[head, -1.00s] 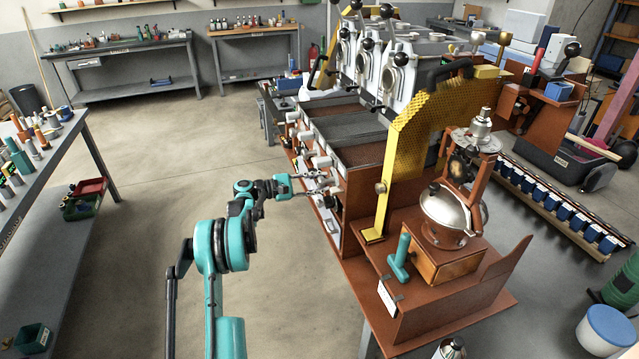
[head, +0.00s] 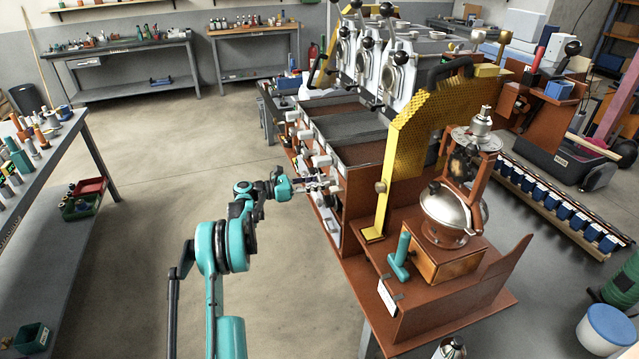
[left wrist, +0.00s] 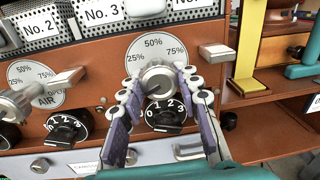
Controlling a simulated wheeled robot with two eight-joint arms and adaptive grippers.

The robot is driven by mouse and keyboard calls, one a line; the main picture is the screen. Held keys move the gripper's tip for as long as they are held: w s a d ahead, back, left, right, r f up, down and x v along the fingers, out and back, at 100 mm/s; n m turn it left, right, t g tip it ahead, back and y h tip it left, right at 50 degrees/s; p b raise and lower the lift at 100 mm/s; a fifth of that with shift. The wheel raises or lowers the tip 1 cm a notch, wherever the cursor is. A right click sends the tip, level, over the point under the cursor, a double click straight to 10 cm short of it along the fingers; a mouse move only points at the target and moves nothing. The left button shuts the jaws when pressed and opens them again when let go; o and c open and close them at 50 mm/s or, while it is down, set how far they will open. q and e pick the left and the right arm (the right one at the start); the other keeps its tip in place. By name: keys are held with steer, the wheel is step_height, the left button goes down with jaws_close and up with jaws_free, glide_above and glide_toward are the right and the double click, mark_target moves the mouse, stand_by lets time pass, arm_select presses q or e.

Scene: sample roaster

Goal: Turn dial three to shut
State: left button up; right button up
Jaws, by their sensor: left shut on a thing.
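The knob's pointing direction is hard to tell behind the fingers. In the head view my left gripper (head: 320,184) reaches the front of the brown bench from the left, and the dial is too small to make out. My right gripper is not in view.
Left of it is a similar dial marked AIR (left wrist: 52,95) with a silver lever. Black 0-to-3 knobs sit below, one (left wrist: 165,113) close under my fingers. A yellow bracket (head: 410,130) and hand grinder (head: 450,215) stand right.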

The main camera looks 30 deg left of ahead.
arm_select(q)
steer(key=shift+d+f+n, duration=0.1)
steer(key=shift+n, duration=0.4)
steer(key=o, duration=1.2)
steer(key=v, duration=1.2)
